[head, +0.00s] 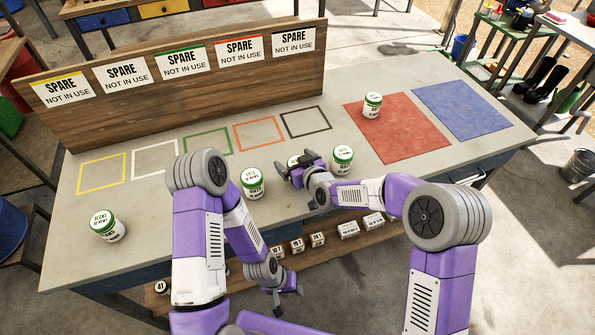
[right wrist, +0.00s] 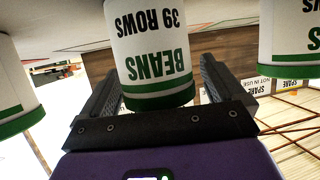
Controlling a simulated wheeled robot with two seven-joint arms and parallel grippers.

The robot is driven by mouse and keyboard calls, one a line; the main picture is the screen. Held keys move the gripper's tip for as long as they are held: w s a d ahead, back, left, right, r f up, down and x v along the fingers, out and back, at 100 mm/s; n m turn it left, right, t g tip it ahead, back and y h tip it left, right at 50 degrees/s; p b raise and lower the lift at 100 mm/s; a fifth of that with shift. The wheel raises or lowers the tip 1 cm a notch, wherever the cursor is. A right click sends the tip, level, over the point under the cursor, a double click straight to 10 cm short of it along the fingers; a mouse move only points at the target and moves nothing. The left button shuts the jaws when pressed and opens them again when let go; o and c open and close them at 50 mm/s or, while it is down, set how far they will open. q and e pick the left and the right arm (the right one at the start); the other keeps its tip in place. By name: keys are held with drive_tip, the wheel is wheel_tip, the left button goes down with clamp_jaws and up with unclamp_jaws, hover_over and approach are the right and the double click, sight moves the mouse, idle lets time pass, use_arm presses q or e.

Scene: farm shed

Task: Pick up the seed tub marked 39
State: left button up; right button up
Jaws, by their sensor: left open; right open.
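The seed tub marked 39 (right wrist: 155,50) is white with a green lid and reads "BEANS 39 ROWS", upside down in the right wrist view. It stands between the two fingers of my right gripper (right wrist: 160,92), which is open around it. In the head view the right gripper (head: 297,177) is low over the middle of the bench and hides most of this tub; part of its green lid (head: 293,160) shows. My left gripper (head: 288,291) is open and empty, hanging low in front of the bench.
Similar tubs stand close on both sides, one to the left (head: 252,183) and one to the right (head: 342,160). Another (head: 108,226) is at far left; one (head: 372,106) is on the red square (head: 410,140). The blue square (head: 463,110) is empty. A sign board (head: 180,85) stands behind.

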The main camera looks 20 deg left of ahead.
drive_tip(key=c, duration=1.2)
drive_tip(key=shift+o, duration=0.2)
drive_tip(key=shift+r, duration=0.1)
